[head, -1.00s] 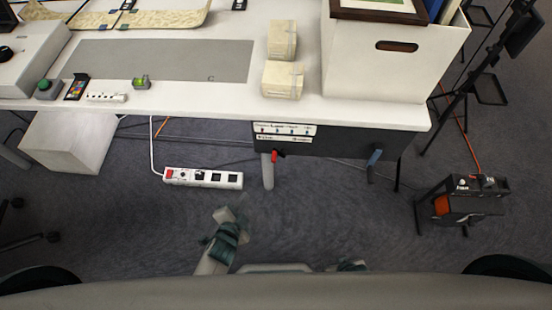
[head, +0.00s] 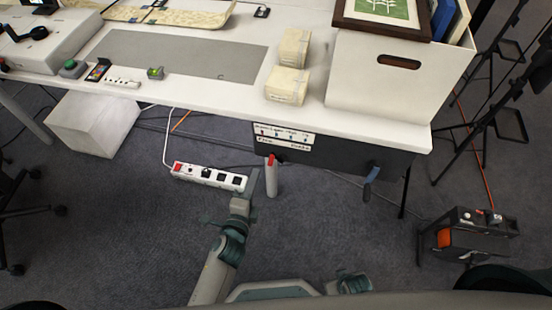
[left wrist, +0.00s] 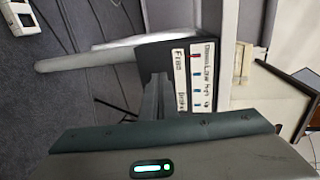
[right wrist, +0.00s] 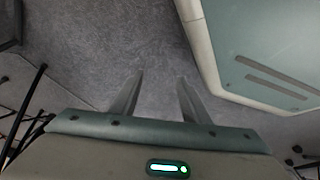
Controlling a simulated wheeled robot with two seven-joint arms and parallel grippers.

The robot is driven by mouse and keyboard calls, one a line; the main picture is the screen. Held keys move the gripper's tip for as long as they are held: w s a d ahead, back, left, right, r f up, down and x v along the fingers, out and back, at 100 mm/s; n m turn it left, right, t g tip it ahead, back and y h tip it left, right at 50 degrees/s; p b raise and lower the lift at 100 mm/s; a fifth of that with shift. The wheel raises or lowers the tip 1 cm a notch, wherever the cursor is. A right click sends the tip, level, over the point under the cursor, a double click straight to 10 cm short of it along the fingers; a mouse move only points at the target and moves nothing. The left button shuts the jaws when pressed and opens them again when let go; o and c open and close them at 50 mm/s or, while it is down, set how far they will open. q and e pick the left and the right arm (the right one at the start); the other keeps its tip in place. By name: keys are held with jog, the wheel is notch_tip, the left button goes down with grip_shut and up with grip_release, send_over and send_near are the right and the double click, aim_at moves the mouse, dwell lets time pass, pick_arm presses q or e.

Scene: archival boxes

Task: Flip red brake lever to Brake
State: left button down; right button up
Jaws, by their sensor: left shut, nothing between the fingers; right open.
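The red brake lever (head: 271,160) hangs at the left end of the dark control box (head: 330,158) under the table's front edge. It is on the side of the word Free on the white label (head: 284,135); Brake is at the label's right. My left gripper (head: 255,174) is shut and empty, its fingertips just left of and slightly below the lever. In the left wrist view the shut fingers (left wrist: 151,98) point at the box beside the label (left wrist: 190,80); I cannot make out the lever there. My right gripper (right wrist: 160,80) is open and empty above the carpet.
A blue-handled crank (head: 371,180) hangs at the box's right. A white power strip (head: 209,176) lies on the floor to the left. A black and orange unit (head: 468,236) stands at right. Open carpet lies between.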

pick_arm(q)
jog(key=shift+w, duration=0.1)
jog(key=shift+b+x, duration=1.3)
jog(key=shift+x, duration=3.1)
pick_arm(e)
jog(key=shift+w+a+r, duration=0.1)
jog(key=shift+w+r, duration=0.2)
jog(key=shift+r, duration=0.6)
jog(key=shift+w+a+r, duration=0.1)
jog(key=shift+w+r, duration=0.2)
jog(key=shift+r, duration=0.6)
jog(key=shift+w+a+r, duration=0.1)
jog(key=shift+w+r, duration=0.2)
jog(key=shift+r, duration=0.6)
pick_arm(q)
jog(key=shift+d, duration=0.1)
jog(key=shift+d, duration=0.1)
